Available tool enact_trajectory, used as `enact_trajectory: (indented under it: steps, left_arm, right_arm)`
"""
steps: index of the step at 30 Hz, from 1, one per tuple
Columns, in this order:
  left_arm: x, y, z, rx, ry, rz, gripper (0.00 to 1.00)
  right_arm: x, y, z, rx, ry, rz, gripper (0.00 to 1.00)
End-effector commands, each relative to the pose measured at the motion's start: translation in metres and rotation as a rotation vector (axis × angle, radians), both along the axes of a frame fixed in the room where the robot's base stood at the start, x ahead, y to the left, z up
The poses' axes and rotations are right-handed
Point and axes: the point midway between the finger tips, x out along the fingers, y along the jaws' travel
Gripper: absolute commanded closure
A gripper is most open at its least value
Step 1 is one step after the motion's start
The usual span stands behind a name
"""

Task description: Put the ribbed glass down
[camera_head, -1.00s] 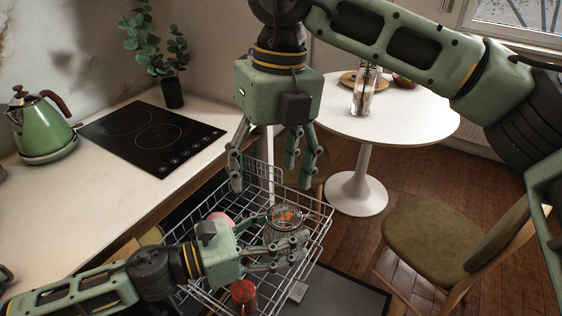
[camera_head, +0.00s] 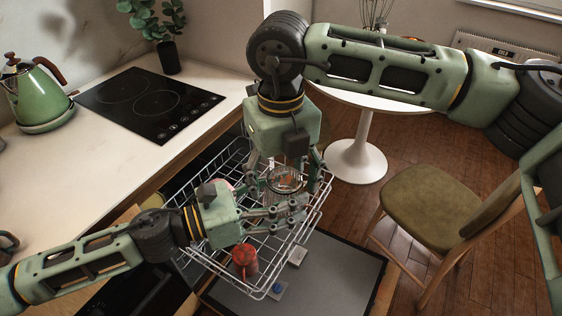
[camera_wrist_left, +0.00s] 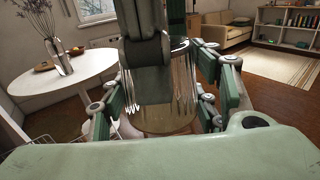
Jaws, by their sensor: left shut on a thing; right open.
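The ribbed glass (camera_head: 284,178) is clear and is held above the wire dishwasher rack (camera_head: 262,292). My left gripper (camera_head: 284,214) is shut on it from the left. In the left wrist view the glass (camera_wrist_left: 183,90) stands between the left fingers. My right gripper (camera_head: 285,172) points down from above, open, with its fingers around or beside the glass; whether they touch it I cannot tell. Its dark and green parts hide part of the glass in the left wrist view.
A red cup (camera_head: 244,258) stands in the rack's near part. The open dishwasher door (camera_head: 345,275) lies below. The counter with the black hob (camera_head: 150,103) and green kettle (camera_head: 38,95) is left. A chair (camera_head: 425,205) and white round table (camera_head: 357,160) are right and behind.

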Motion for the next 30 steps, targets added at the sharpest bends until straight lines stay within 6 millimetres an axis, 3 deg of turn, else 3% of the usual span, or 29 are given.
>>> enact_trajectory:
  steps: [10, 28, 29, 30]
  left_arm:
    - [0.0, -0.0001, 0.0008, 0.0, -0.001, 0.0, 0.78]
    - [-0.0008, -0.0012, 0.0016, -0.003, -0.003, -0.003, 0.78]
    - [-0.0009, -0.0014, 0.0018, -0.003, -0.003, -0.004, 0.42]
    - [-0.0009, -0.0014, 0.0018, -0.003, -0.003, -0.004, 0.39]
  right_arm:
    - [-0.0002, -0.0001, -0.004, 0.0, 0.001, 0.0, 0.32]
    - [-0.0018, 0.0029, -0.0033, 0.008, 0.003, 0.004, 0.85]
    - [-0.0018, 0.0031, -0.0028, 0.009, 0.002, 0.004, 0.85]
    - [-0.0019, 0.0031, -0.0029, 0.008, 0.003, 0.005, 0.85]
